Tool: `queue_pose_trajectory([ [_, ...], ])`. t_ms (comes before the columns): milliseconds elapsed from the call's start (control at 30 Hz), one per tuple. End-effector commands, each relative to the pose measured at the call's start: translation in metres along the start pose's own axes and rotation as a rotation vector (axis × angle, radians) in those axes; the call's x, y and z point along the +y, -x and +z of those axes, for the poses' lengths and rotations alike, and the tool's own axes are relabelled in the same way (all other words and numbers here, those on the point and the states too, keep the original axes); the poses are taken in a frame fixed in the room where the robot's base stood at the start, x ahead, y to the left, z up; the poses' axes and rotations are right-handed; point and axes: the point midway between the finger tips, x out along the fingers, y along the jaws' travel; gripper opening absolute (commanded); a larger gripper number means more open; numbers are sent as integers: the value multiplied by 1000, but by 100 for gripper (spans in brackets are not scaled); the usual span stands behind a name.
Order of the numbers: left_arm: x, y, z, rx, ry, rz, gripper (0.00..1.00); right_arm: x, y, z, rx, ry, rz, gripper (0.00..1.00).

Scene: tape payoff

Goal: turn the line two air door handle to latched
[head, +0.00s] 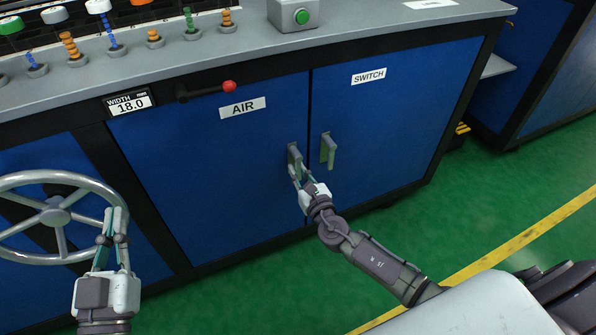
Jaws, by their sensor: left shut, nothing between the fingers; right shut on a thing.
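The blue air door (205,160) carries a white AIR label (242,107) and looks closed. Its grey handle (293,153) is at the door's right edge and stands roughly upright. My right gripper (296,172) is shut on the lower part of this handle, and its fingers hide some of it. My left gripper (117,212) is shut and empty, in front of the right side of a grey handwheel (56,216).
The blue switch door (400,125) with its own upright grey handle (328,150) is close to the right. A red-knobbed lever (228,87) and a width display (131,102) are above the air door. A green button box (294,14) stands on the counter. Green floor is open at right.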

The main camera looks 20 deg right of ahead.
Motion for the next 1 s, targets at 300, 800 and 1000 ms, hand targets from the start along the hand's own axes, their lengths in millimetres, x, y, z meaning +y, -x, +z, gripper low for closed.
queue_pose_trajectory([
  [300, 0, 0, 0, 0, 0, 0, 0, 0, 0, -1, 1, 4, 0, 42],
  [800, 0, 0, -1, 3, 1, 2, 0, 0, 43, -2, 4, 3, 1, 42],
  [1000, 0, 0, 0, 2, 1, 1, 0, -1, 86, -2, 4, 4, 0, 42],
])
